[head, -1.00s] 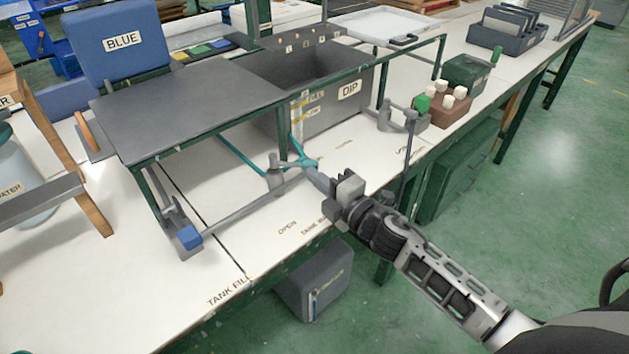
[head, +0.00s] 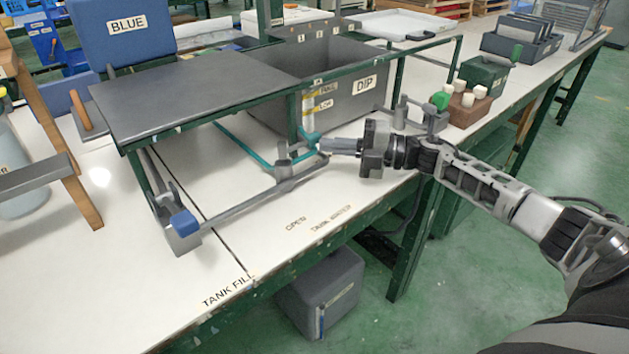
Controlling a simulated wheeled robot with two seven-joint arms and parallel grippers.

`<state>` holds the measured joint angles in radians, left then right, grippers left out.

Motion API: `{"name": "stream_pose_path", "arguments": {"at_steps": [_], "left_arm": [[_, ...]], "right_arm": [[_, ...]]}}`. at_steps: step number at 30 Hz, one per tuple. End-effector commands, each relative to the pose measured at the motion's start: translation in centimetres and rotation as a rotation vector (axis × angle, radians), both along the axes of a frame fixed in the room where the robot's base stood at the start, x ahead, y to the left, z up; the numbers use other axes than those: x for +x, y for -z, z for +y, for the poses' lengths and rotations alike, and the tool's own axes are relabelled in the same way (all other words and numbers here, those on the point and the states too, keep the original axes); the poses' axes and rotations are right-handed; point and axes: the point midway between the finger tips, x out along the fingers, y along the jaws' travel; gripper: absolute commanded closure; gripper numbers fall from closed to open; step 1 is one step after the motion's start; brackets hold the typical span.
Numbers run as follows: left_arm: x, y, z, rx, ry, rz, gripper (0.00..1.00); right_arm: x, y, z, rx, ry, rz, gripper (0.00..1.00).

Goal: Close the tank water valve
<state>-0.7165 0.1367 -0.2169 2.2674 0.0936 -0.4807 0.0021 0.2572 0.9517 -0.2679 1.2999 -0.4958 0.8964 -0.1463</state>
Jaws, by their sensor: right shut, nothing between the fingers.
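The tank water valve (head: 284,164) is a grey fitting on a grey pipe along the front of the bench, with teal parts running from it. Printed words "OPEN" and "TANK WATER" lie on the bench in front of it. My right gripper (head: 330,146) is shut and empty, its fingertips at the right end of the teal piece beside the valve. I cannot tell whether they touch it. The grey dip tank (head: 352,105), labelled DIP, stands behind, with yellow level marks on its front. My left gripper is not in view.
A green-framed grey shelf (head: 190,85) overhangs the pipe. A brown block with white and green pegs (head: 466,108) stands to the right. The bench front around the printed words is clear.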

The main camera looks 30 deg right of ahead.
Motion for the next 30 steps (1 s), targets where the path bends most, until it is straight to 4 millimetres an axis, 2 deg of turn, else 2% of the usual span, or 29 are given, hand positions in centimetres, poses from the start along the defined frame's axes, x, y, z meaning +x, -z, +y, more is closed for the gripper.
{"name": "stream_pose_path", "arguments": {"at_steps": [12, 25, 30], "left_arm": [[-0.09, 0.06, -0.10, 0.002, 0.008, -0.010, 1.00], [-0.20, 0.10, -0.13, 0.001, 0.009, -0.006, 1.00], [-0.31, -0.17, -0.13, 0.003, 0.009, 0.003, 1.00]], "right_arm": [[-0.22, -0.04, -1.01, -0.001, 0.019, -0.001, 1.00], [-0.18, -0.15, -1.07, -0.001, 0.023, -0.002, 1.00], [-0.95, -0.26, -0.55, -0.001, 0.007, 0.001, 1.00]]}}
